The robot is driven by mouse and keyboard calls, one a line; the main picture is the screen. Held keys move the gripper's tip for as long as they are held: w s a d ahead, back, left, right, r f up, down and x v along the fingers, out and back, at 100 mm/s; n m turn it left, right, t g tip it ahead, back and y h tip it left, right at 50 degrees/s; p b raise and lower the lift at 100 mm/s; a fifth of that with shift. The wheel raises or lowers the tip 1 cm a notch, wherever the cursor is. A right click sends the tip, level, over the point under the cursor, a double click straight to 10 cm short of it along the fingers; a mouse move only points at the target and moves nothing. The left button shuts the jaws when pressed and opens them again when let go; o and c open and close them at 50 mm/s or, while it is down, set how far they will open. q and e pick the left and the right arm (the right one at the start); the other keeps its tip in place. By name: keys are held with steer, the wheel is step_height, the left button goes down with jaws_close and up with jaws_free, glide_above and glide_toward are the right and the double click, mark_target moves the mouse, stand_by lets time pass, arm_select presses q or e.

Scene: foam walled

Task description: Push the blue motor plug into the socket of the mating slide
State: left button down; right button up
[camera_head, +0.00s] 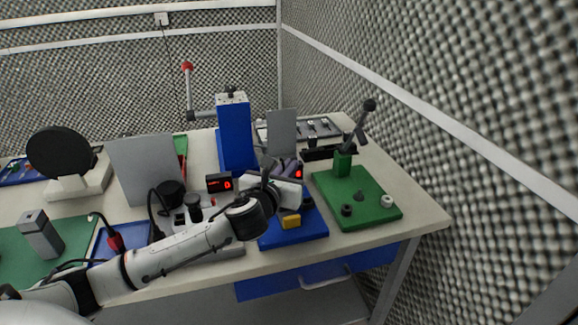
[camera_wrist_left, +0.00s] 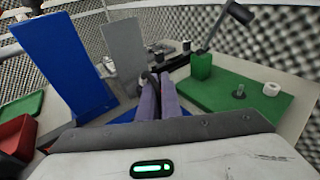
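I cannot make out the blue motor plug or the slide's socket for certain; the gripper and arm cover much of that spot. My right gripper is in neither view.
A green plate (camera_head: 366,206) with a black-knobbed lever stands to the right. The blue upright column (camera_head: 236,135) is behind the arm. A black cable with a red plug (camera_head: 115,241) lies at the left. A small red-digit display (camera_head: 219,183) stands behind my arm.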

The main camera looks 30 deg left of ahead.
arm_select(q)
steer(key=shift+f, duration=0.55)
steer(key=c, duration=1.9)
jaws_free()
steer(key=shift+s, duration=0.15)
steer(key=v, duration=1)
steer(key=shift+b, duration=0.3)
